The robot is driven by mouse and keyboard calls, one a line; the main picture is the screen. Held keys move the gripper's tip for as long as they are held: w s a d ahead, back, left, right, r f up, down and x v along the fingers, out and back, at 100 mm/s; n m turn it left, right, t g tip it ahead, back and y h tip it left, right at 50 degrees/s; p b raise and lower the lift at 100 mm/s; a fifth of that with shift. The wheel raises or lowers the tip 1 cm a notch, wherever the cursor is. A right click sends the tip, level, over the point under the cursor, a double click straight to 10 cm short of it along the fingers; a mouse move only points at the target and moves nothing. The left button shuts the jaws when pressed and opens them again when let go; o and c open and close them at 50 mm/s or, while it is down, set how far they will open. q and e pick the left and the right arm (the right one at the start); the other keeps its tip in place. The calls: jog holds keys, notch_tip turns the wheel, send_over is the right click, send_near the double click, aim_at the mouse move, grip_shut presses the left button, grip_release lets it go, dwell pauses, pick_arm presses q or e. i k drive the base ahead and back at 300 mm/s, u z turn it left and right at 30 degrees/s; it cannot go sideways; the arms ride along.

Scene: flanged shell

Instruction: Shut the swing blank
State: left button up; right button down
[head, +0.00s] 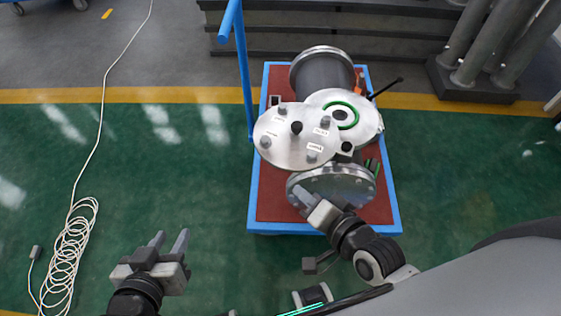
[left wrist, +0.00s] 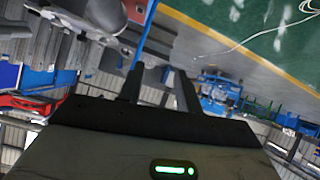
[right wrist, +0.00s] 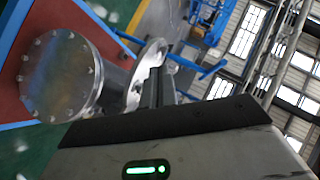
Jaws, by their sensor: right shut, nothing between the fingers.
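The swing blank (head: 290,150), a round silver plate with several bolts, labels and a black knob, is swung aside to the left of the flanged opening with the green ring (head: 340,113). The opening is largely uncovered. Both belong to the grey flanged shell (head: 322,72). My right gripper (head: 303,196) is shut and empty, just in front of the blank, over the shell's near end flange (head: 345,187). In the right wrist view its fingers (right wrist: 160,86) overlap a thin disc edge (right wrist: 146,72); contact cannot be told. My left gripper (head: 170,243) is open and empty, left of the cart.
The shell sits on a blue cart with a red top (head: 272,205); its blue handle (head: 241,70) rises at the left. A coiled white cable (head: 72,245) lies on the green floor at far left. Grey pipes (head: 490,45) stand at back right.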

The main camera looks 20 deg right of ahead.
aim_at(298, 130)
jog(key=k, duration=0.5)
jog(key=u, duration=1.6)
jog(key=i, duration=1.05)
jog(key=z, duration=2.3)
